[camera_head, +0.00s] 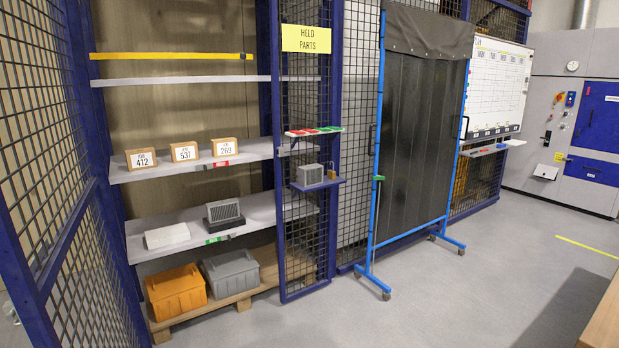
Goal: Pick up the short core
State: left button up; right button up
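Two grey finned blocks are in view, and I cannot tell which, if either, is the short core. One finned block (223,210) sits on a black base on the lower grey shelf. The other finned block (309,174) stands on a small blue shelf (318,185) on the blue mesh cage, with a brass padlock beside it. Neither of my grippers is in view.
The shelving holds boxes labelled 412, 537 and 269 (184,151), a white slab (167,236), and orange (176,291) and grey bins (232,272) on a pallet. A wheeled dark curtain screen (421,130) stands right of the cage. The grey floor (440,305) before it is clear.

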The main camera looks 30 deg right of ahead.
aim_at(311, 175)
jog(key=z, duration=0.3)
jog(key=i+z, duration=0.25)
jog(key=i, duration=1.8)
